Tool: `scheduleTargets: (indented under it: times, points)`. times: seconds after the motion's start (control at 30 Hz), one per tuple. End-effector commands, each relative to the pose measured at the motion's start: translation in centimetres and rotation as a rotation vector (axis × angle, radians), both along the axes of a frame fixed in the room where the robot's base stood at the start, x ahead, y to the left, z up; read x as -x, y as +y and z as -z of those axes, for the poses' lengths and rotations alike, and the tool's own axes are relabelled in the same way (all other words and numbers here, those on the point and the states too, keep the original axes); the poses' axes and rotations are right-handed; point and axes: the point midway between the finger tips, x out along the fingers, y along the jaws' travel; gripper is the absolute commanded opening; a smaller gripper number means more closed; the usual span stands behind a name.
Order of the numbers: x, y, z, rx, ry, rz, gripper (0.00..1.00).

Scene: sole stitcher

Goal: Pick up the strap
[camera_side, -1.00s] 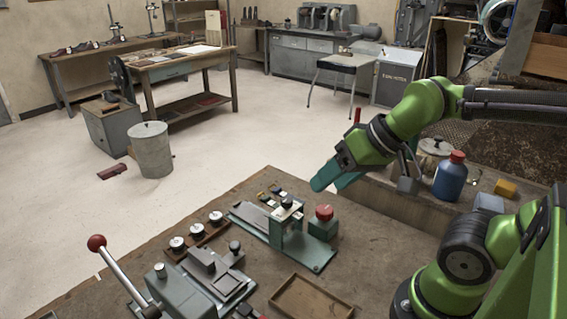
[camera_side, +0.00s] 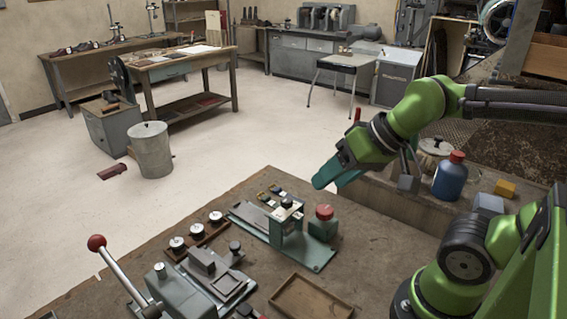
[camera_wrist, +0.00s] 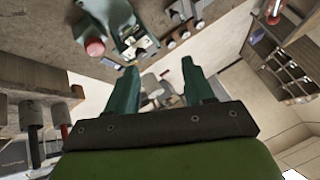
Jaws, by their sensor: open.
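Small dark strap-like pieces with yellow and blue marks (camera_side: 272,195) lie at the far edge of the workbench, beside a green fixture (camera_side: 316,258). I cannot tell for sure which piece is the strap. My gripper (camera_side: 328,184) hangs in the air above and to the right of these pieces, apart from them. Its teal fingers (camera_wrist: 160,72) are spread and empty in the wrist view. The fixture (camera_wrist: 115,14) shows beyond the fingers there; the strap is not clear in that view.
A red-capped knob (camera_side: 324,213) stands beside the fixture. Several round dials (camera_side: 196,230), a grey block tool (camera_side: 205,262), a red-ball lever (camera_side: 97,243) and an empty wooden tray (camera_side: 308,300) share the bench. A blue bottle (camera_side: 450,178) and yellow block (camera_side: 505,188) stand right.

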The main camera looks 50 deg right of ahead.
Motion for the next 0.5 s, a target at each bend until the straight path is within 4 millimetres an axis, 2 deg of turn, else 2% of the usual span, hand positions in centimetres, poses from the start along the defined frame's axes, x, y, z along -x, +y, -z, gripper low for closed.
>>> scheduleTargets:
  times: [0.27,0.37,0.43,0.5]
  points:
    - [0.0,0.0,0.0,-0.001,0.0,0.001,0.47]
    - [-0.2,-0.1,0.7,-0.001,0.028,0.006,0.47]
    - [-0.7,-0.3,1.5,-0.002,0.071,0.013,0.47]
    - [-2.2,-0.7,1.7,0.001,0.109,0.024,0.47]
